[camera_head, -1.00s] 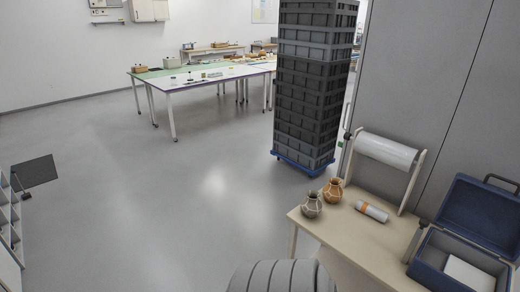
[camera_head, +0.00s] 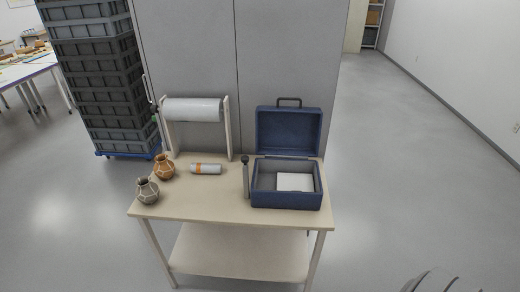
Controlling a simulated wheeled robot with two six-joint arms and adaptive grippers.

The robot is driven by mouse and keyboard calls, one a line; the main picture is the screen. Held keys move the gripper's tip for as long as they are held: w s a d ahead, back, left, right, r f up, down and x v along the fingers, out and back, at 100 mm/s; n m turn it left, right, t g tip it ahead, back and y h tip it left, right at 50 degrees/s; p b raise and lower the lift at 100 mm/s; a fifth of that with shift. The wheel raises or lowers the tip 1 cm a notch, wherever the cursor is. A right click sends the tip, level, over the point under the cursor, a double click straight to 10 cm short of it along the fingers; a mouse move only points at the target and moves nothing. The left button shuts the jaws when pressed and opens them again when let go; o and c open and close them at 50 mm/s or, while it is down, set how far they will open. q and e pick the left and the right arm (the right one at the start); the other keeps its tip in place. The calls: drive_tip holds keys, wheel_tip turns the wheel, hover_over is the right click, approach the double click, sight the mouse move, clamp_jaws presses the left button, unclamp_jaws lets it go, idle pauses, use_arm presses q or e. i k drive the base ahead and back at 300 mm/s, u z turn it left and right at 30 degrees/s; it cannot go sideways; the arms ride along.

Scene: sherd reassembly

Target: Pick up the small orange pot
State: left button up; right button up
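The small orange pot (camera_head: 164,167) stands upright on the left part of a light wooden table (camera_head: 220,208) in the head view. A grey pot (camera_head: 148,190) of similar shape stands just in front of it and to its left, close by. Both pots carry pale line patterns. Neither of my grippers is in view. Only a grey ribbed part of mine shows at the bottom right edge, well away from the pots.
A white cylinder with an orange band (camera_head: 206,169) lies right of the orange pot. Behind is a roll on a stand (camera_head: 193,110). An open blue case (camera_head: 287,199) sits at the table's right. Stacked grey crates (camera_head: 103,84) stand back left. Floor is clear at right.

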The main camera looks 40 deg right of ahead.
sight(164, 168)
drive_tip(key=z, duration=1.15)
drive_tip(key=i, duration=1)
